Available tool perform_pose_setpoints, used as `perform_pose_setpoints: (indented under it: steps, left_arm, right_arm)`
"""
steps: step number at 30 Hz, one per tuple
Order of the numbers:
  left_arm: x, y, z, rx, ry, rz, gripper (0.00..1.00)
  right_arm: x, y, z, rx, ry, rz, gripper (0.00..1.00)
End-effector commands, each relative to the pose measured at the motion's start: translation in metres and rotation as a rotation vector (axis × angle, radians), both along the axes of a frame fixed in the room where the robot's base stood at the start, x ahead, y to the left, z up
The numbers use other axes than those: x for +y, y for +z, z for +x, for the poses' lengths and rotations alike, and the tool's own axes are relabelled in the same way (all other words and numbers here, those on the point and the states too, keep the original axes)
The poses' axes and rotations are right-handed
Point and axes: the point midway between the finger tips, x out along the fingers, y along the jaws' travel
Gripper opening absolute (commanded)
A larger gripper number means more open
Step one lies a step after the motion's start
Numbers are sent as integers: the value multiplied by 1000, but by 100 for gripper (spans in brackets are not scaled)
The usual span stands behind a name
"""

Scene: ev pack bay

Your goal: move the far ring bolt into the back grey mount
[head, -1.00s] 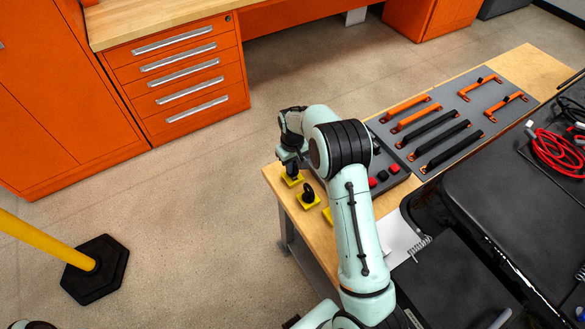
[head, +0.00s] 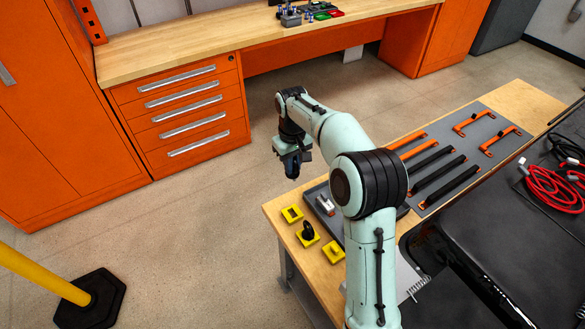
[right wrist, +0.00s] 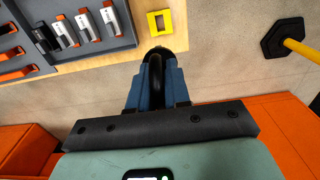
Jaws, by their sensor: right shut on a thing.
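My right gripper (head: 292,174) is in the air beyond the far left corner of the wooden table. In the right wrist view its blue fingers (right wrist: 156,86) are shut on a black ring bolt (right wrist: 157,54). A square yellow mount (head: 292,214) on the table is empty; it also shows in the right wrist view (right wrist: 160,22). A second black ring bolt (head: 308,230) stands in the neighbouring yellow mount. A small grey block (head: 290,20) is on the back bench; I cannot tell whether it is the grey mount. My left gripper is out of view.
A third yellow mount (head: 333,252) is near the table's left edge. A grey tool board (head: 470,145) holds orange and black handles. The back bench (head: 180,27) has small coloured trays (head: 322,12). A yellow post (head: 40,272) stands at left. Open floor separates table and bench.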

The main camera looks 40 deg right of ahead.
Motion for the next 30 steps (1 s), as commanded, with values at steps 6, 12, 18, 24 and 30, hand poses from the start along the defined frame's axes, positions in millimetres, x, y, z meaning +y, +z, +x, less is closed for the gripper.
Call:
perform_pose_setpoints:
  steps: [6, 12, 18, 24, 30]
  left_arm:
    - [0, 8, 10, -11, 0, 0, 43]
    - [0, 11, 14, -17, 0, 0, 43]
    - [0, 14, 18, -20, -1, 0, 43]
    - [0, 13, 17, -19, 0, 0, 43]
    - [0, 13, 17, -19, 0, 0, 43]
  right_arm:
    - [0, 13, 1, -4, 1, 1, 0]
    - [0, 23, 1, -3, 1, 1, 0]
    - [0, 32, 1, -4, 1, 1, 0]
    - [0, 41, 1, -3, 1, 1, 0]
    - [0, 48, 1, -2, 1, 1, 0]
